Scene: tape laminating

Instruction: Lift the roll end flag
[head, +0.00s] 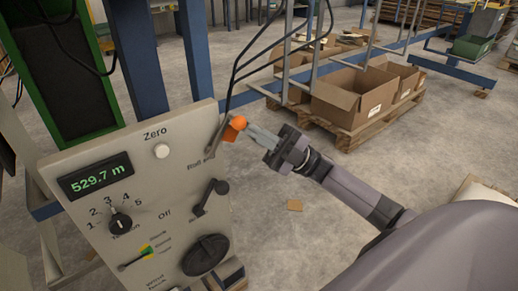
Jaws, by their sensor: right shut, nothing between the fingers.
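The roll end flag lever, with an orange tip (235,124), stands at the right edge of the grey control panel (120,165), beside lettering that is partly hidden. The orange tip points up and to the right. My right gripper (252,131) is shut, with its fingertips at the orange tip and nothing held between them. I cannot tell whether the fingers touch the tip. My left gripper is not in view.
The panel carries a display reading 529.7 m (97,177), a tension knob (120,223), a white Zero button (161,151) and a black-knobbed lever (217,187). Cardboard boxes (350,97) sit on a pallet behind blue rails.

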